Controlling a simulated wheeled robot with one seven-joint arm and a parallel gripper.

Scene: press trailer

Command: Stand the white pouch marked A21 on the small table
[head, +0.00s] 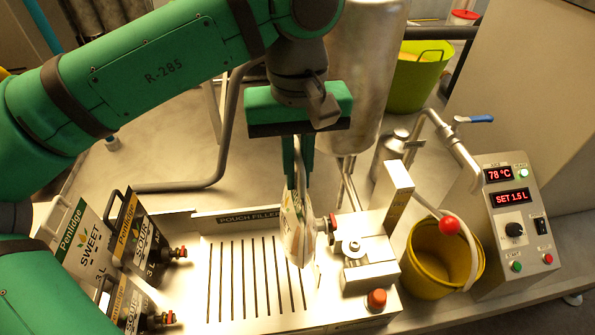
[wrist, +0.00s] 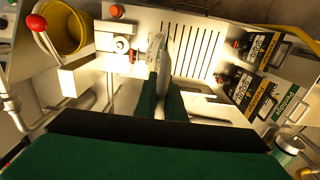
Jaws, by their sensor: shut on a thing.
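My gripper (head: 298,180) points down and is shut on the top of a white pouch (head: 293,232) with a leaf print. The pouch hangs upright, nearly edge-on, at the right end of the slotted pouch filler plate (head: 230,285). A red cap (head: 332,222) shows at its right side, close to the filler's metal block (head: 368,268). I cannot tell whether the pouch's bottom touches the plate. In the wrist view the pouch (wrist: 156,62) is a thin pale strip between the green fingers (wrist: 157,92). The mark A21 is not readable, and I cannot identify the small table.
A yellow bucket (head: 425,275) and a control box (head: 512,230) are at the right. A steel tank (head: 365,80) stands behind. The slotted plate's middle is clear.

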